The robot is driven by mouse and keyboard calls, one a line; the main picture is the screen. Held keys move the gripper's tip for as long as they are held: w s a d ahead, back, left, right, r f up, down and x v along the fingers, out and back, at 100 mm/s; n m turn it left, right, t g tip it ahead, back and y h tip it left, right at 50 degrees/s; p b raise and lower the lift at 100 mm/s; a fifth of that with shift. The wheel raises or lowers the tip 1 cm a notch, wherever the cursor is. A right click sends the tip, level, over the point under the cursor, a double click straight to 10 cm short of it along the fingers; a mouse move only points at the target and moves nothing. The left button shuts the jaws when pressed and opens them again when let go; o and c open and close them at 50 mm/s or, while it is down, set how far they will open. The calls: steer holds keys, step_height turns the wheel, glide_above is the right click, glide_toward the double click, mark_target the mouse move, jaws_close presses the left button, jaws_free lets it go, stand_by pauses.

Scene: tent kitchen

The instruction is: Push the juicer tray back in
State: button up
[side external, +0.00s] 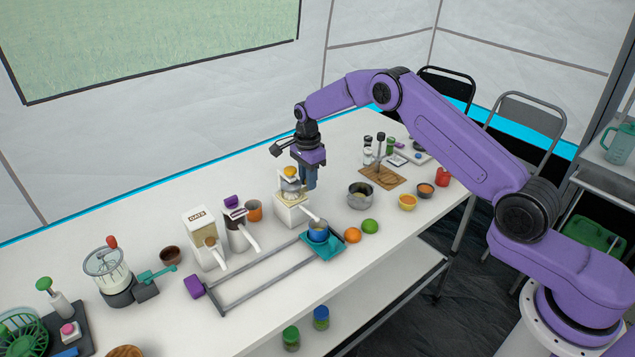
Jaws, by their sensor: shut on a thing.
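The white juicer (290,212) stands mid-table with an orange piece on top. Its white spout reaches toward the front right. A teal tray (324,251) with a blue cup (318,232) on it sits in front of that spout, at the right end of a long grey rail frame (262,276). A purple block (194,287) is at the frame's left end. My gripper (310,186) points down just right of and behind the juicer's top. Its slate-blue fingers are close together. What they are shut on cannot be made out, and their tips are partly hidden.
An oats dispenser (200,226) and another white dispenser (237,236) stand left of the juicer. An orange (352,235) and a lime (370,226) lie close right of the tray. A metal pot (361,198) stands to the right. The table's front strip is clear.

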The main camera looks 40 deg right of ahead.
steer(key=o, duration=0.8)
steer(key=shift+o, duration=0.2)
steer(key=shift+r, duration=3.5)
